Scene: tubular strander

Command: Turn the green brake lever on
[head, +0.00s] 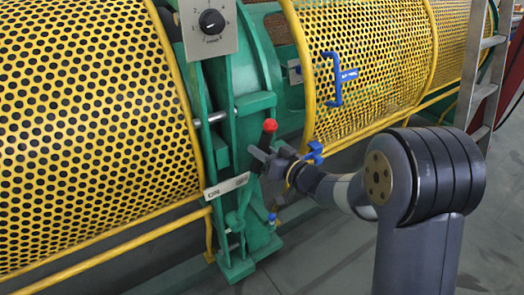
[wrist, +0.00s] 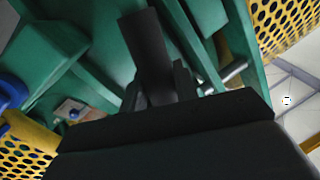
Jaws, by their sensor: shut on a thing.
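My gripper (head: 262,157) is shut on the lever's grip just below the red ball. In the wrist view the dark grip (wrist: 147,45) rises from between my gripper's fingers (wrist: 160,88). The red ball does not show there.
A white label plate (head: 227,185) sits left of the lever. A dial box (head: 212,24) is above. Yellow perforated guards (head: 85,120) flank the frame, the right one with a blue handle (head: 338,78). A ladder (head: 485,80) stands at right. Grey floor is open in front.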

